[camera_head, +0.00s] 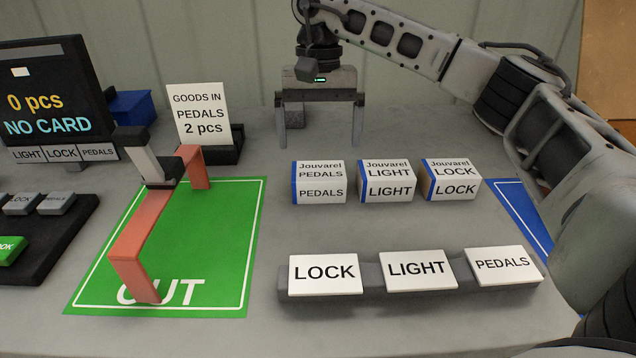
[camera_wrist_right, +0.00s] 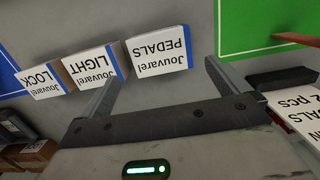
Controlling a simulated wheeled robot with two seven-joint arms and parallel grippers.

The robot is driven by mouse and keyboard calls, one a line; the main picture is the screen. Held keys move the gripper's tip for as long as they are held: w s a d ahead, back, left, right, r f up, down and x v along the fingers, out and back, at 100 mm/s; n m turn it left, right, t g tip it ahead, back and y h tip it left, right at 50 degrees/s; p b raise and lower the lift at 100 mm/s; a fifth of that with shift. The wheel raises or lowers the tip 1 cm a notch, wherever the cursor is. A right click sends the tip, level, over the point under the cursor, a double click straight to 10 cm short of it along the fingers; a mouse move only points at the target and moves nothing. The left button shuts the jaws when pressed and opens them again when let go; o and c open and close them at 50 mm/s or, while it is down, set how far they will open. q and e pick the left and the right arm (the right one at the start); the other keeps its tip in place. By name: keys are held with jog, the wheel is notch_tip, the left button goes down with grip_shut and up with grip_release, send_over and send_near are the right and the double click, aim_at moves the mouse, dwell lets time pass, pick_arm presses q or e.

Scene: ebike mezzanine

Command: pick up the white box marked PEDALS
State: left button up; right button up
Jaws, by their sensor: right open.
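The white box marked PEDALS (camera_head: 322,184), with a blue left edge, stands on the grey table at the left end of a row of three boxes. In the right wrist view the PEDALS box (camera_wrist_right: 158,50) shows upside down, ahead of the gap between the fingers. My right gripper (camera_head: 319,138) is open and empty, pointing down behind the PEDALS box and apart from it. The fingers also show in the right wrist view (camera_wrist_right: 160,82). My left gripper is in neither view.
The LIGHT box (camera_head: 386,182) and LOCK box (camera_head: 450,181) stand close to the right. A label rack (camera_head: 410,292) lies in front. A green OUT mat (camera_head: 215,240) with a coral arch (camera_head: 140,240) is left. A GOODS IN card (camera_head: 200,115) stands behind.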

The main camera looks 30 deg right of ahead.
aim_at(319, 170)
jog(key=f, duration=0.5)
jog(key=s+f, duration=0.1)
jog(key=f, duration=0.2)
jog(key=shift+a, duration=0.35)
jog(key=shift+r, duration=0.1)
jog(key=c, duration=0.9)
jog(key=shift+c, duration=0.6)
jog(key=shift+r, duration=0.1)
